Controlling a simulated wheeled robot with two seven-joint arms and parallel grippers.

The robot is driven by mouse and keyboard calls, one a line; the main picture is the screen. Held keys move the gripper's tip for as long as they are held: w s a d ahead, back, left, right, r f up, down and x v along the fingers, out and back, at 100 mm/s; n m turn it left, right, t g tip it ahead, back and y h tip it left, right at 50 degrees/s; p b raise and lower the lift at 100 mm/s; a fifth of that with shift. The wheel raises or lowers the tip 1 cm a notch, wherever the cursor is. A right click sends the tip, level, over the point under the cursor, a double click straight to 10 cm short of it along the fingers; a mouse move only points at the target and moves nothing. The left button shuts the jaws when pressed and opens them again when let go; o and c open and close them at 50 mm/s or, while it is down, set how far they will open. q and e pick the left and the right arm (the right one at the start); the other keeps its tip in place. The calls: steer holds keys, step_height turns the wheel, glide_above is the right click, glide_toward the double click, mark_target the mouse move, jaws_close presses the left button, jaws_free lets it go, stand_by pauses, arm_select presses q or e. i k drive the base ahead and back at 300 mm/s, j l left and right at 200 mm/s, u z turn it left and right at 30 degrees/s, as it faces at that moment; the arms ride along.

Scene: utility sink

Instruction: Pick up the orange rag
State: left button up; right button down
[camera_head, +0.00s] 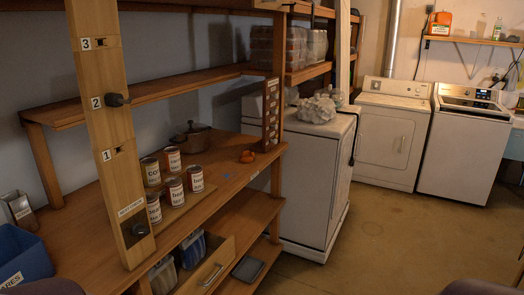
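I cannot clearly make out an orange rag. A small orange-brown item (247,156) lies on the wooden workbench (95,235), near its right end; it is too small to tell what it is. A bright orange object (439,23) stands on the wall shelf at the upper right and looks more like a container than a cloth. Neither of my grippers shows; only dark rounded parts, likely mine, show at the bottom corners.
A numbered wooden post (110,130) rises in front of the bench. Several labelled cans (173,190) and a pot (191,138) stand on the bench. A dryer (392,135) and washer (466,145) stand behind. The floor (390,235) at right is clear.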

mark_target(247, 156)
steer(key=i+l+z, duration=0.55)
steer(key=i+z, duration=0.2)
steer(key=i, duration=0.15)
steer(key=i+l+z, duration=0.1)
steer(key=i+z, duration=0.25)
steer(key=i+u, duration=0.2)
steer(key=i, duration=0.25)
steer(key=i+u, duration=0.25)
steer(key=i, duration=0.25)
steer(key=i+l+u, duration=0.2)
steer(key=i, duration=0.25)
steer(key=i+l+u, duration=0.1)
steer(key=i+u, duration=0.15)
steer(key=i, duration=0.25)
steer(key=i+j+u, duration=0.15)
steer(key=i+u, duration=0.65)
steer(key=u, duration=0.15)
steer(key=i+l+u, duration=0.15)
steer(key=i+u, duration=0.3)
steer(key=i+l+u, duration=0.3)
steer(key=u, duration=0.15)
